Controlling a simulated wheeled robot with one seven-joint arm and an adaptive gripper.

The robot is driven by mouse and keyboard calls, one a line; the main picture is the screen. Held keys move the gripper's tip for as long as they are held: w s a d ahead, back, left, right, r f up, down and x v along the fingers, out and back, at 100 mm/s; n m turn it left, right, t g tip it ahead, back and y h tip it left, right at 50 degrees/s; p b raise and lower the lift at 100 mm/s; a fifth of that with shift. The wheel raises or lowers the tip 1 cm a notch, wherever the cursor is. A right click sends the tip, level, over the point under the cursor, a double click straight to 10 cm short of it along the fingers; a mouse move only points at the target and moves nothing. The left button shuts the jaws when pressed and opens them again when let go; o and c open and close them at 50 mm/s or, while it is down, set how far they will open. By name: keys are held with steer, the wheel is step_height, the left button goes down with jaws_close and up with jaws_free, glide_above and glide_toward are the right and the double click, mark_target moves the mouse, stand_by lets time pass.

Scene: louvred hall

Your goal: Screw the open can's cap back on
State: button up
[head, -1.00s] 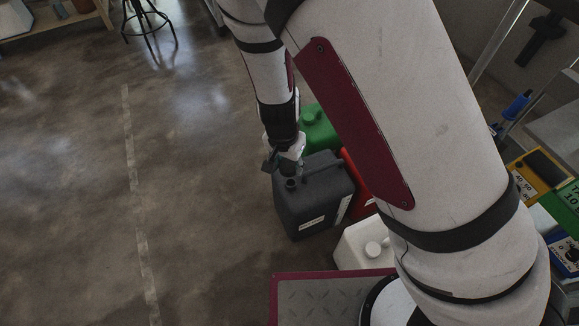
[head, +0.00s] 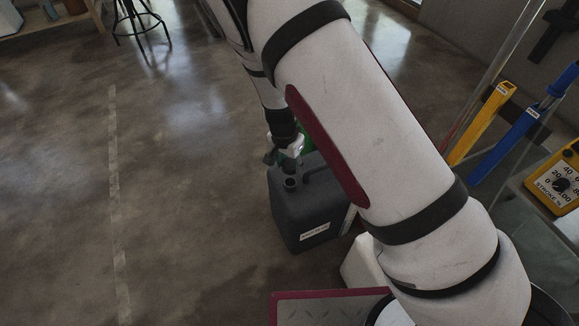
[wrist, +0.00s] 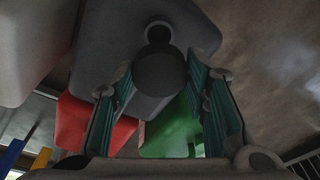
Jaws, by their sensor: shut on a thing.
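The open can is a dark grey jerrycan (head: 305,215) with a pale label, standing upright on the floor. Its neck (head: 291,184) shows uncovered at the top; in the wrist view the neck (wrist: 158,33) is a dark ring on the can (wrist: 105,45). My gripper (head: 284,158) is just above and slightly left of the neck. In the wrist view the teal-padded fingers of my gripper (wrist: 160,85) are shut on a dark round cap (wrist: 160,72). The cap looks apart from the neck; the height between them is hard to judge.
A green can (wrist: 170,130) and a red can (wrist: 75,125) stand close to the grey one. A white can (head: 360,262) is in front, partly behind my arm. Yellow (head: 482,122) and blue (head: 505,140) upright tools stand at the right. The floor at left is clear.

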steer(key=b, duration=0.5)
glide_above(290, 180)
steer(key=s, duration=0.1)
steer(key=shift+s+a+f, duration=0.1)
steer(key=shift+f, duration=1.25)
steer(key=shift+s+f, duration=0.1)
steer(key=shift+f, duration=1.95)
steer(key=shift+f+b, duration=0.55)
steer(key=shift+f, duration=0.5)
steer(key=o, duration=0.8)
steer(key=shift+o, duration=0.2)
